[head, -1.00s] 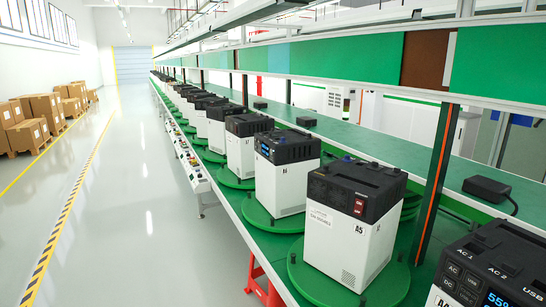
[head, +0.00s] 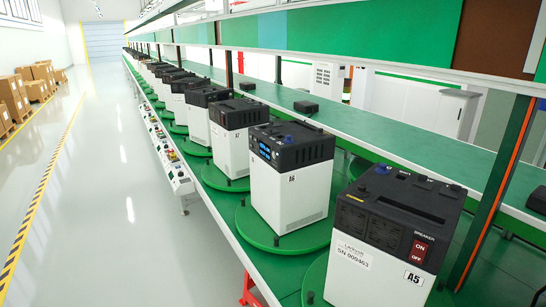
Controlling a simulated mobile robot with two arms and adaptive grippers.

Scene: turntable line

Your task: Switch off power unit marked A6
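The power unit marked A6 (head: 292,177) is a white box with a black top, standing upright on a round green turntable (head: 258,233) in the middle of the head view. Its black upper side carries a small lit blue display (head: 265,151) and a blue knob on top. No breaker switch shows on the sides of A6 that face me. The unit marked A5 (head: 385,235) stands nearer at the right, with a red breaker switch (head: 420,249) labelled ON and OFF. Neither of my grippers is in view.
More units, including A7 (head: 233,137), recede along the green line. A control strip with buttons (head: 172,167) runs along its left edge. A post (head: 500,185) stands right of A5. The grey aisle floor (head: 115,200) at left is clear; boxes (head: 12,98) stand far left.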

